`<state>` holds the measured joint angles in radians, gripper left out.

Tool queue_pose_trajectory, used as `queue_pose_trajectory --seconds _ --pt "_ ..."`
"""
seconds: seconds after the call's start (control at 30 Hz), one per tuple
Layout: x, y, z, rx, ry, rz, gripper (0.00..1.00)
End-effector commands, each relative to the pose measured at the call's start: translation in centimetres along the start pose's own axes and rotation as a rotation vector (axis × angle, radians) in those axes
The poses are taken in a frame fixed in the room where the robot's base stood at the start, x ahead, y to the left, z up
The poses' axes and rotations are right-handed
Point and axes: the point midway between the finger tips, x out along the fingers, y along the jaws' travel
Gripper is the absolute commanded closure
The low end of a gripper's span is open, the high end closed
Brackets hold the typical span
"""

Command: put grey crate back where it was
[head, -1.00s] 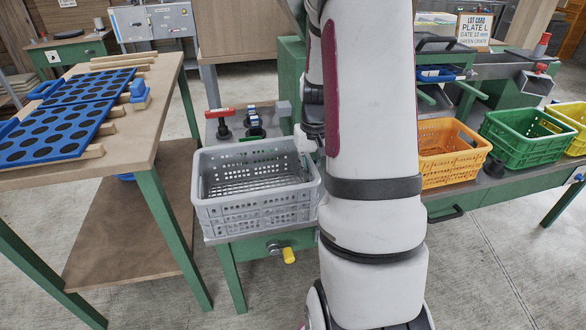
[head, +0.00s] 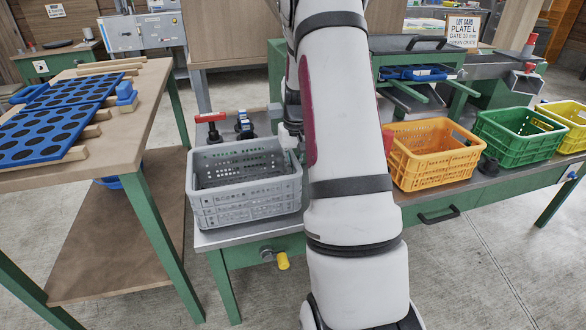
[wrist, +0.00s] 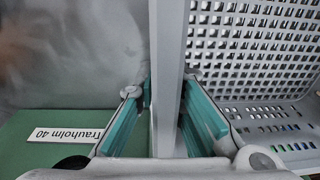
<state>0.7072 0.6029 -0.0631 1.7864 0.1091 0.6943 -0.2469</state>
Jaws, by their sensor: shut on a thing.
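The grey crate (head: 245,211) is upright and looks empty, over the left end of the metal-topped green bench. I cannot tell whether its base touches the bench top. My gripper (head: 290,137) is at the crate's right side in the head view, partly hidden by my arm. In the wrist view my gripper (wrist: 167,95) is shut on the crate's wall, with one teal pad on each side. The perforated inside of the grey crate (wrist: 255,50) shows to the right there.
Orange (head: 432,165), green (head: 517,143) and yellow crates (head: 568,117) stand along the bench to the right. A red-handled tool (head: 210,118) and a dark tool (head: 244,125) stand behind the grey crate. A wooden table (head: 130,110) with blue perforated plates (head: 40,133) is at left.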

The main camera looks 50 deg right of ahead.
Motion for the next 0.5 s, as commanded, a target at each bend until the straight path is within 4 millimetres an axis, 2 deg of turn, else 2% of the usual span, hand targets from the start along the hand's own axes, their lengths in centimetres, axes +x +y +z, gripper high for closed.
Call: queue_pose_trajectory --seconds 0.27,0.3,0.37,0.5 --pt "0.12 0.00 -0.04 0.001 0.002 0.000 1.00" --pt "0.18 0.02 0.00 0.000 0.001 0.000 0.86" --pt "0.14 0.02 0.00 0.000 0.001 0.000 0.72" --pt "0.14 0.02 0.01 0.000 0.001 0.000 0.70"
